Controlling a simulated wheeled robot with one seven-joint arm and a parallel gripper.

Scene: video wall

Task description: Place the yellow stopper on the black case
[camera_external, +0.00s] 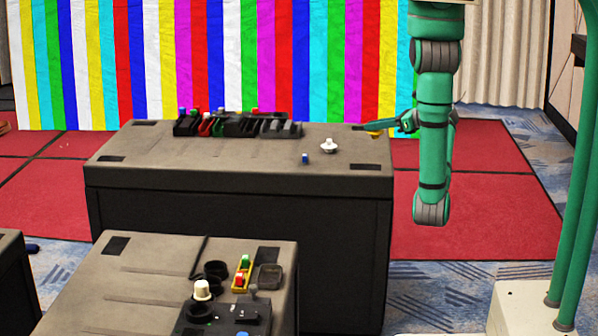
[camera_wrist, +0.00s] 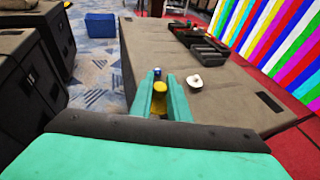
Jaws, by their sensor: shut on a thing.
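My gripper (camera_external: 378,129) is shut on the yellow stopper (camera_wrist: 159,98), which sits between the two green fingers in the wrist view. In the external view a bit of the stopper (camera_external: 375,134) shows below the fingers, near the right rear corner of the large black case (camera_external: 240,222) with a grey-brown top. The wrist view shows this case (camera_wrist: 225,100) beneath and beyond the fingers. I cannot tell whether the stopper touches its top. A low black tray (camera_external: 240,127) with several compartments and small coloured pieces stands at the case's back edge.
A white knob-like piece (camera_external: 328,146) and a small blue piece (camera_external: 305,158) stand on the large case near my gripper. The left part of its top is clear. A nearer case (camera_external: 130,290) holds several small items. A striped video wall (camera_external: 210,55) stands behind.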

